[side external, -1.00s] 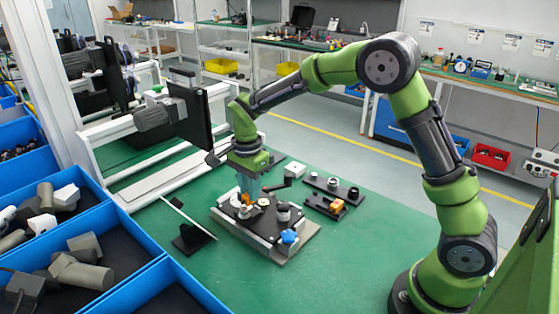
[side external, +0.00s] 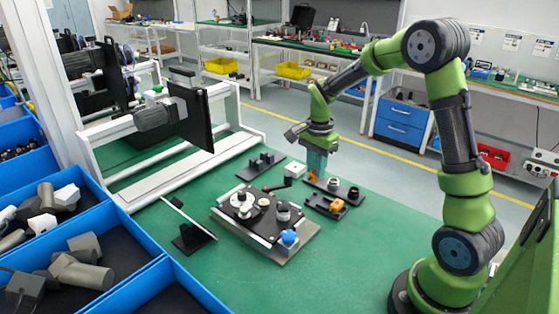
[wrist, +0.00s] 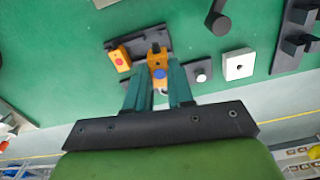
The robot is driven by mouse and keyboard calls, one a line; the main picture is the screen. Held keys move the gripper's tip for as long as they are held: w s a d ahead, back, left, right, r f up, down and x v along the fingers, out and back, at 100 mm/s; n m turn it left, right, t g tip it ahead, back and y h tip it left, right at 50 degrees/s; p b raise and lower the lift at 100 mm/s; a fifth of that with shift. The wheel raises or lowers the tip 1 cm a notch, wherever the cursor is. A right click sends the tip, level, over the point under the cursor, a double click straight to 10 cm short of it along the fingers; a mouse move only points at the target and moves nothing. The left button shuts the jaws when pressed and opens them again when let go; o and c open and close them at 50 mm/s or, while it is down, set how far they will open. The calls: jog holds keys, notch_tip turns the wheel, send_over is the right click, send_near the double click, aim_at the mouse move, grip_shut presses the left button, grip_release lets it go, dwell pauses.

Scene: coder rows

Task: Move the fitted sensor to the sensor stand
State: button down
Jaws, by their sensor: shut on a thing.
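My gripper (side external: 314,176) is shut on an orange sensor with a blue spot (wrist: 158,74), which shows between the fingertips in the wrist view. In the side view the held sensor (side external: 313,177) is a small orange patch below the fingers, over the black parts at the right of the mat. The black sensor stand (side external: 322,207) holds another orange sensor (side external: 337,204), which has a red spot in the wrist view (wrist: 120,58). The held sensor appears beside that one in the wrist view. I cannot tell whether it touches the stand.
A black rail with round parts (side external: 333,188) lies just behind the stand. A white block (side external: 294,170) and a black bracket (side external: 261,165) are farther back.

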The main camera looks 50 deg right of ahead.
jog(key=shift+s+d+f+n, duration=0.2)
jog(key=shift+s+n, duration=0.2)
jog(key=shift+s, duration=0.05)
jog(key=shift+f+n, duration=0.3)
jog(key=shift+f, duration=1.7)
jog(key=shift+f, duration=0.2)
jog(key=shift+f, duration=0.55)
jog(key=shift+f, duration=0.2)
jog(key=shift+f, duration=0.1)
jog(key=shift+f, duration=0.3)
